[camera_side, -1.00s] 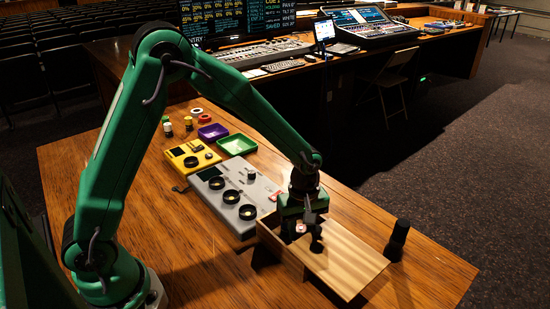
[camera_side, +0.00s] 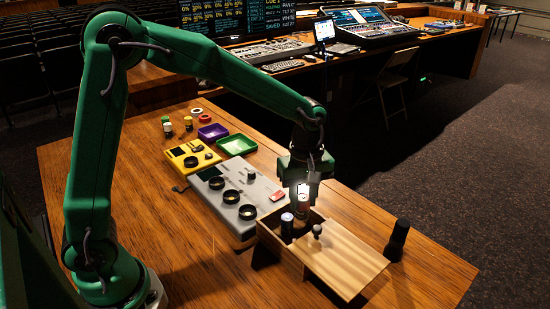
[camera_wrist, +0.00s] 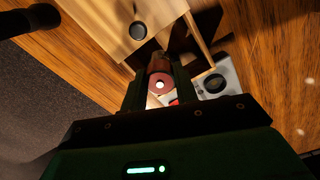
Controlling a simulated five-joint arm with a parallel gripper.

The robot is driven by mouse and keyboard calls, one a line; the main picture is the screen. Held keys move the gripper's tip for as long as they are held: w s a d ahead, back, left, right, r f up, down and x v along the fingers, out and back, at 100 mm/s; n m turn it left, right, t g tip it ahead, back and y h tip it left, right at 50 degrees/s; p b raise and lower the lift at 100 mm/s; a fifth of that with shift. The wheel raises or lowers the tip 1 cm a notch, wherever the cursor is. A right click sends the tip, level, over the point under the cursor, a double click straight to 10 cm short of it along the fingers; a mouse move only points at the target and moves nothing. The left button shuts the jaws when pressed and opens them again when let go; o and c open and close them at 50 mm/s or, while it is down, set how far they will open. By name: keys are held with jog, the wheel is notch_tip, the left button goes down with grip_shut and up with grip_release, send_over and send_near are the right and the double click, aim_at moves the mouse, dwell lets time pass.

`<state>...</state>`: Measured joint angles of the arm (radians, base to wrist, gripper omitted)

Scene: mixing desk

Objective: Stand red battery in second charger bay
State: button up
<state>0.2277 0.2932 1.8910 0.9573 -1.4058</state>
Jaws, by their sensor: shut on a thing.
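My gripper (camera_side: 303,203) is shut on the red battery, just above the open end of the wooden box. The battery (camera_wrist: 157,78) shows end-on between the fingers (camera_wrist: 160,92) in the wrist view, reddish with a pale centre; in the side view it is small and mostly hidden. The grey charger (camera_side: 225,211) lies left of the box, with a row of three black ring-shaped bays; the middle ring (camera_side: 231,196) is the second from either end. All three rings look empty. Part of the charger (camera_wrist: 229,72) also shows in the wrist view.
The wooden box (camera_side: 346,262) has a partly open sliding lid with a dark knob (camera_side: 317,230). A dark battery (camera_side: 287,225) stands in its opening. A black cylinder (camera_side: 398,238) stands to the right. A yellow device (camera_side: 184,162) and purple (camera_side: 212,132) and green (camera_side: 237,145) trays lie further back.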

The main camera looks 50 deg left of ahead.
dwell(0.6)
jog(key=s+a+n, duration=0.2)
jog(key=a, duration=0.9)
jog(key=s+a+n, duration=0.2)
jog(key=s+a, duration=0.1)
jog(key=a, duration=0.8)
jog(key=shift+s+a+r, duration=0.25)
jog(key=shift+a+r, duration=0.05)
jog(key=shift+f, duration=0.1)
jog(key=shift+f, duration=2.8)
jog(key=shift+f, duration=0.65)
jog(key=o, duration=0.8)
